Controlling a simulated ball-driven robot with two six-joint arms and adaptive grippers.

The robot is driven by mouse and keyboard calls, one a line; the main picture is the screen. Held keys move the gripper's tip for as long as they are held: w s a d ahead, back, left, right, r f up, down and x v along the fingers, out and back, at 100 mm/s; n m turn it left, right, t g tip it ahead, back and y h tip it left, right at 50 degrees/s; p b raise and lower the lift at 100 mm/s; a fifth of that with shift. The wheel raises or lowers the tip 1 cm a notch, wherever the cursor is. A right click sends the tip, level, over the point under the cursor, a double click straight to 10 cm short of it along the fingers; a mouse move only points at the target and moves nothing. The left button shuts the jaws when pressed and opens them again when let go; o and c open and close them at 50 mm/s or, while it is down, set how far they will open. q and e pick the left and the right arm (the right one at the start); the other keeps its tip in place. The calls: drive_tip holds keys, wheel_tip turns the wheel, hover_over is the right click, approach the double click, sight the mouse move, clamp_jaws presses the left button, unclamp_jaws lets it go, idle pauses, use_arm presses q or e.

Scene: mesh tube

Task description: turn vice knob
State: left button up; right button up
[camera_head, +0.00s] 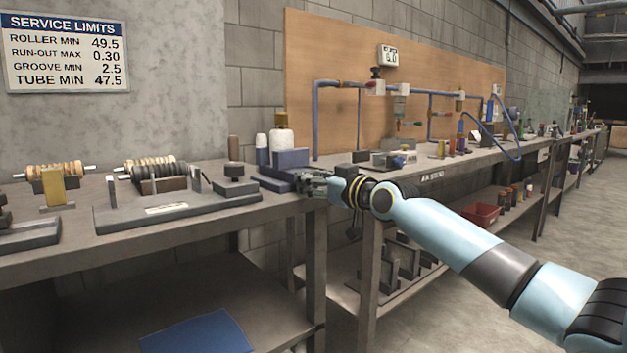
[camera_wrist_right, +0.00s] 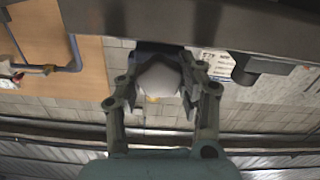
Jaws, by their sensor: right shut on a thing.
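The vice (camera_head: 289,158) is a blue and grey block at the right end of the left bench, with pale upright cylinders at it. My right gripper (camera_head: 316,184) is at the front right side of the vice, level with the bench top. In the right wrist view, the fingers of my right gripper (camera_wrist_right: 157,82) are closed around a pale rounded thing, the vice knob (camera_wrist_right: 158,78). Its far side is hidden, and in the head view the gripper covers the knob. My left gripper is not in view.
The left bench (camera_head: 240,211) carries a grey fixture plate (camera_head: 165,210) and ribbed rollers (camera_head: 158,172) left of the vice. A second bench (camera_head: 460,166) with blue piping stands close on the right, behind my right arm. A sign (camera_head: 65,52) hangs on the wall.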

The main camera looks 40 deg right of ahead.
drive_tip(key=shift+m+p, duration=0.8)
drive_tip(key=shift+m, duration=2.2)
drive_tip(key=shift+f, duration=0.1)
drive_tip(key=o, duration=1.2)
drive_tip(key=shift+d, duration=0.1)
drive_tip(key=shift+s+d, duration=0.15)
drive_tip(key=shift+s, duration=1.75)
drive_tip(key=shift+s+d, duration=0.1)
drive_tip(key=shift+s, duration=1.75)
